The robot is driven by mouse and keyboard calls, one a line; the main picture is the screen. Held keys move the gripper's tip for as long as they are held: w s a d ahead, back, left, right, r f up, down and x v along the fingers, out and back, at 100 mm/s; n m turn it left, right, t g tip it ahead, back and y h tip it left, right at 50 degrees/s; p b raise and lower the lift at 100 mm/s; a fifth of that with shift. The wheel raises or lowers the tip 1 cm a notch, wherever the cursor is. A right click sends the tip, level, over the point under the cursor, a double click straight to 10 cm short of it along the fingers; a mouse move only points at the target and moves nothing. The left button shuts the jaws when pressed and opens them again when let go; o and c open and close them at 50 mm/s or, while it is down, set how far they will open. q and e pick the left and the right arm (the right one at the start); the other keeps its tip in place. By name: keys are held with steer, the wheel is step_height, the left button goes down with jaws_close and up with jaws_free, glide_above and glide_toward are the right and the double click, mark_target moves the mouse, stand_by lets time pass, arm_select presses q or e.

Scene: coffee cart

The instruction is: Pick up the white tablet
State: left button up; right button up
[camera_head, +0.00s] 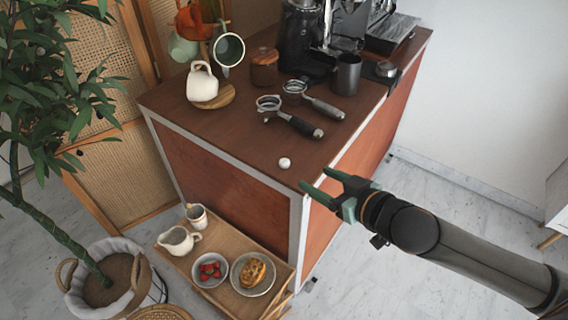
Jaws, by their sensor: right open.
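The white tablet (285,163) is a small round white thing on the brown top of the coffee cart (225,135), close to its front corner. My right gripper (318,183) comes in from the right with its green fingers apart and empty. In the picture it is just right of and below the tablet, at the cart's edge, and does not touch the tablet. My left gripper is not in view.
Two portafilters (298,125) lie on the cart behind the tablet. A white jug (202,82), a grey cup (347,74) and the coffee machine (305,40) stand farther back. A low wooden tray (225,245) holds dishes. The cart top around the tablet is clear.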

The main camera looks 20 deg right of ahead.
mark_target(286, 162)
steer(key=x, duration=1.1)
steer(key=shift+w+f, duration=0.2)
steer(key=shift+f, duration=0.05)
jaws_close()
stand_by(0.3)
